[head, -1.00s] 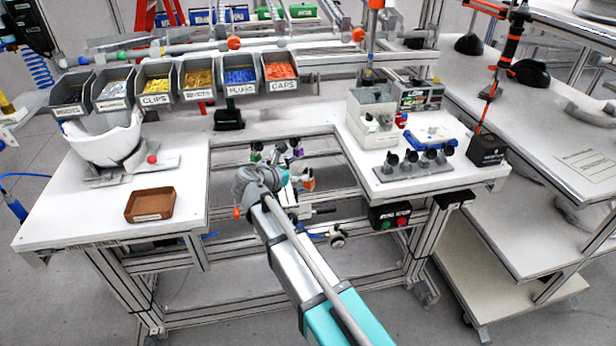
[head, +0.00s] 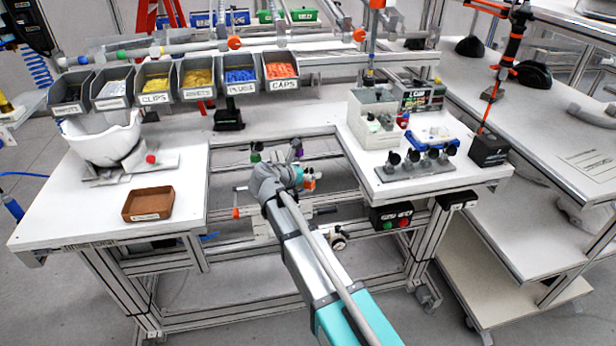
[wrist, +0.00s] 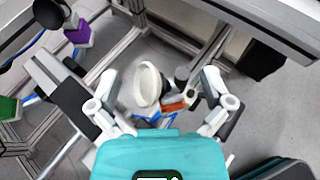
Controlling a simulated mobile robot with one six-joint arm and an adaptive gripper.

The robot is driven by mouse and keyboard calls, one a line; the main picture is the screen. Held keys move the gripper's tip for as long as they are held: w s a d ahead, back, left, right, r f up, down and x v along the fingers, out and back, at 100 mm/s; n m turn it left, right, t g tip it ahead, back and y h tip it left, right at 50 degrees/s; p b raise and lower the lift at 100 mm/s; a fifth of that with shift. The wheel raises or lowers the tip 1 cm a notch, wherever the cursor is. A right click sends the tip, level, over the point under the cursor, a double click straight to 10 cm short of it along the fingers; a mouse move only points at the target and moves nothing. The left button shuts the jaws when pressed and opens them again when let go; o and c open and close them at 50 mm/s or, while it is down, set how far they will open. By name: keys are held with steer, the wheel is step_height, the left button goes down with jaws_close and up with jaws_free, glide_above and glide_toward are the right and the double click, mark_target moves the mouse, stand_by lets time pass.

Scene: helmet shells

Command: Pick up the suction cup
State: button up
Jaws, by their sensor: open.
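Several black cup-shaped pieces, which look like the suction cups (head: 433,154), stand in a row on a grey rack (head: 425,170) on the right bench top. My gripper (head: 300,178) is in the gap between the left and right bench tops, left of the rack and apart from it. In the wrist view, my gripper (wrist: 160,82) is open with its fingers spread wide and nothing held. A pale oval piece (wrist: 148,84) and an orange block (wrist: 174,104) show between the fingers, at an unclear depth. The rack cannot be made out in the wrist view.
Labelled bins (head: 240,75) line the back. A white shell (head: 103,138) and brown tray (head: 148,203) are on the left bench. A grey box (head: 375,118), blue frame (head: 432,137) and black block (head: 488,150) stand around the rack. Aluminium rails surround my gripper.

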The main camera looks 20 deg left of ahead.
stand_by(0.5)
steer(key=c, duration=1.2)
steer(key=shift+o, duration=0.2)
steer(key=shift+r, duration=0.2)
steer(key=shift+r+p, duration=0.8)
steer(key=shift+p, duration=0.25)
steer(key=s+a+r+p, duration=0.2)
steer(key=s+r+p, duration=0.9)
steer(key=s, duration=0.3)
steer(key=shift+a, duration=0.15)
